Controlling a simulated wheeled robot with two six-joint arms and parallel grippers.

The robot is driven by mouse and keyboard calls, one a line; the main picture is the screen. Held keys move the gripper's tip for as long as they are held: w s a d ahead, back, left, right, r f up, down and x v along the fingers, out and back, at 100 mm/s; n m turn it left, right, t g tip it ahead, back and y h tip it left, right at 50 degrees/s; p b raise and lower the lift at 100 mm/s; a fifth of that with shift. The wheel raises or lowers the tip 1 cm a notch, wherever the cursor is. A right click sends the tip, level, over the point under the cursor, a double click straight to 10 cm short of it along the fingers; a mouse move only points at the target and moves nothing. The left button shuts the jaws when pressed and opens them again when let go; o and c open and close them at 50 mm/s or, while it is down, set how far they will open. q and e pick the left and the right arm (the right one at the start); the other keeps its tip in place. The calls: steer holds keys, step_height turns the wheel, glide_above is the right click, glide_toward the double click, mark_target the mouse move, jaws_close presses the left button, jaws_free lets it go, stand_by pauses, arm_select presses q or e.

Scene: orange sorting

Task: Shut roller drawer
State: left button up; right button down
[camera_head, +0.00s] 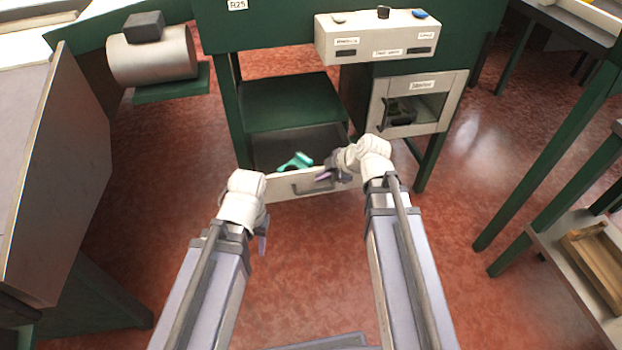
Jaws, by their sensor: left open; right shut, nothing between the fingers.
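A drawer (283,190) with a pale front and a dark bar handle (300,189) stands pulled out below the green shelf of the machine. A teal object (295,161) lies in its dark inside. No label on the drawer front is legible. My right gripper (324,177) is shut and empty at the right part of the drawer front, overlapping it; I cannot tell whether it touches. My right wrist hides the drawer's right end. My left gripper (262,242) is open and empty, in front of the drawer's left end and apart from it.
A pale control box (375,48) sits above, with a pale-framed cabinet (440,105) at right. A grey cylinder (165,56) is at upper left. A grey-topped bench (55,170) stands left, a green-legged table right. Red floor is free in front of the drawer.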

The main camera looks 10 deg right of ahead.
steer(key=w+a+f+b, duration=0.1)
steer(key=w+f+b, duration=0.1)
steer(key=w+a+f+b, duration=0.1)
steer(key=w+f+b, duration=0.1)
steer(key=w+f, duration=0.1)
steer(key=w+a+f+b, duration=0.1)
steer(key=w+f+b, duration=0.1)
steer(key=shift+w+a+f+b, duration=0.2)
steer(key=shift+a+b, duration=0.15)
steer(key=shift+w, duration=0.45)
steer(key=w, duration=2.2)
steer(key=shift+w+a, duration=0.35)
steer(key=shift+w, duration=0.05)
steer(key=shift+w+r, duration=0.1)
